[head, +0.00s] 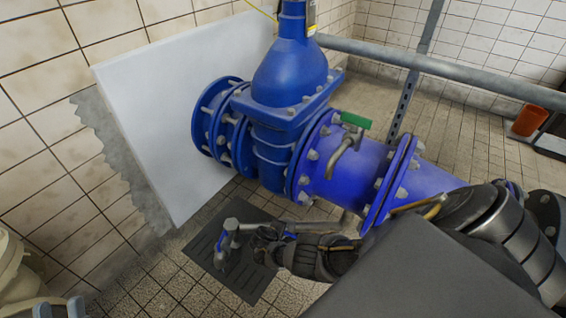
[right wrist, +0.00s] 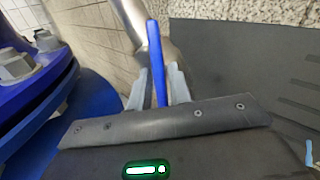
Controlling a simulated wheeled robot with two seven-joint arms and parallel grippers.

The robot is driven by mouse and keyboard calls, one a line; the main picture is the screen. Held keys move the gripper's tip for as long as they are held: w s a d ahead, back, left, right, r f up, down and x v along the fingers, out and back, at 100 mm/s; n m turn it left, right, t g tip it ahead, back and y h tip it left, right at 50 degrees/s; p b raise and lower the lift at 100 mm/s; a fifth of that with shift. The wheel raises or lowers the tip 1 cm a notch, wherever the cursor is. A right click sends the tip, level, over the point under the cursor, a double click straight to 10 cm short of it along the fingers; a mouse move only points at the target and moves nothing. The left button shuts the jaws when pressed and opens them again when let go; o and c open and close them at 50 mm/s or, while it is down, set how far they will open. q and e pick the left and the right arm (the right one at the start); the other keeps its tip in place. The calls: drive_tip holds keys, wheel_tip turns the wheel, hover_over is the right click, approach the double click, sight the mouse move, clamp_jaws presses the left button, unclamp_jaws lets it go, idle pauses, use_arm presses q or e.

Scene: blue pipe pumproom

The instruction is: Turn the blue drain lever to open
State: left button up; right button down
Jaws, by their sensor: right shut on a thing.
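The blue drain lever (right wrist: 153,62) stands between the two light grey fingers of my right gripper (right wrist: 159,85), which is shut on it in the right wrist view. In the head view my right gripper (head: 262,240) reaches in from the right, low beside the grey drain pipe (head: 300,226) under the blue pipework. The gripper hides much of the lever there. A small blue piece (head: 222,241) shows by the pipe's downturned end; I cannot tell whether it is part of the same lever.
A large blue valve and flanged pipe (head: 270,130) stand just above my right gripper. A tap with a green handle (head: 356,121) sits on the pipe. A dark floor grate (head: 205,268) lies below. A cream rounded object (head: 12,265) stands at lower left.

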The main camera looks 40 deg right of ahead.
drive_tip(key=shift+n, duration=0.7)
use_arm(q)
drive_tip(key=shift+s+a+r+t, duration=0.2)
drive_tip(key=shift+a+r+t, duration=0.3)
drive_tip(key=shift+t, duration=0.1)
use_arm(e)
drive_tip(key=shift+n+t+h, duration=0.3)
drive_tip(key=shift+n+h, duration=0.1)
drive_tip(key=shift+n, duration=0.4)
use_arm(q)
drive_tip(key=shift+f, duration=0.15)
drive_tip(key=shift+n, duration=0.3)
use_arm(e)
drive_tip(key=c, duration=1.5)
unclamp_jaws()
use_arm(q)
drive_tip(key=shift+d, duration=0.1)
use_arm(e)
drive_tip(key=shift+a, duration=0.1)
